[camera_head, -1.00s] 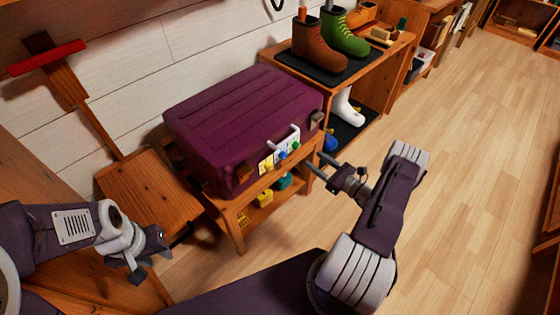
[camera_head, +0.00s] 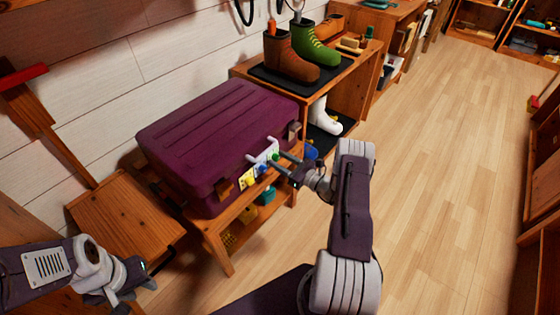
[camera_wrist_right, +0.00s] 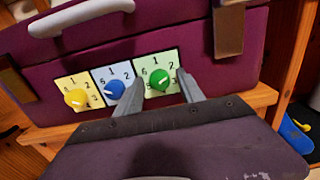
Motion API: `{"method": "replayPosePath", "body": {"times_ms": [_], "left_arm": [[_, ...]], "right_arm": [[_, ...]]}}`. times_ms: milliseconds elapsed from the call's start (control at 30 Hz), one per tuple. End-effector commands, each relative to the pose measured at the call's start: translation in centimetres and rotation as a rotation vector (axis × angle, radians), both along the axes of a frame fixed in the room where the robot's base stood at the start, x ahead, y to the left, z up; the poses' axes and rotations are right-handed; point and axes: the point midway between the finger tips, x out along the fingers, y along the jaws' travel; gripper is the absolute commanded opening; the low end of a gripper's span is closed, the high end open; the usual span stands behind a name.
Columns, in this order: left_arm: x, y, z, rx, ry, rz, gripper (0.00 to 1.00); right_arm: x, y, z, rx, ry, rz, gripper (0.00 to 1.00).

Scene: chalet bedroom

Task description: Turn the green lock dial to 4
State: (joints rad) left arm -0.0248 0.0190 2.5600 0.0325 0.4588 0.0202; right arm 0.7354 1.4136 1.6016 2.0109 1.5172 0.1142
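The purple suitcase (camera_head: 215,135) lies on a wooden bench with three number dials on its front. In the right wrist view the green dial (camera_wrist_right: 160,79) is on a pale green plate, right of the blue dial (camera_wrist_right: 115,90) and the yellow dial (camera_wrist_right: 77,98). I cannot tell which number the green dial points to. My right gripper (camera_head: 281,160) is open at the suitcase front. In its wrist view its fingers (camera_wrist_right: 160,88) stand on either side of the green dial, with a gap visible to it. My left gripper (camera_head: 128,292) is at lower left, away from the suitcase; its fingers are unclear.
The suitcase handle (camera_wrist_right: 85,15) is above the dials, and a latch (camera_wrist_right: 228,28) is to their right. The wooden bench (camera_head: 215,242) holds small items underneath. A shelf with boots (camera_head: 292,60) stands behind it to the right. The floor on the right is clear.

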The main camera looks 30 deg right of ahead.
Motion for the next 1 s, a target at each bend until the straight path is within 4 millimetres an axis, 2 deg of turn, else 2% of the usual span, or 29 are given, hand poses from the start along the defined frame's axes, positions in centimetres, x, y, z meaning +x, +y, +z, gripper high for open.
{"method": "replayPosePath", "body": {"times_ms": [33,133,167,567,1000], "left_arm": [[0.00,0.00,0.00,0.000,0.000,0.000,0.36],[0.00,0.00,0.00,0.000,0.000,0.000,0.36],[0.00,0.00,0.00,0.000,0.000,0.000,0.36],[0.00,0.00,0.16,0.000,0.000,0.000,0.36],[0.01,0.00,0.71,0.000,0.000,0.000,0.36]], "right_arm": [[-0.01,0.00,0.00,0.000,0.000,0.000,0.29],[-0.02,-0.01,-0.01,0.000,0.000,0.000,0.01],[-0.02,-0.01,-0.01,0.000,0.000,0.000,0.00],[-0.04,-0.01,0.01,0.068,0.029,0.000,0.00],[-0.06,0.04,0.04,0.413,0.172,0.000,0.00]]}}
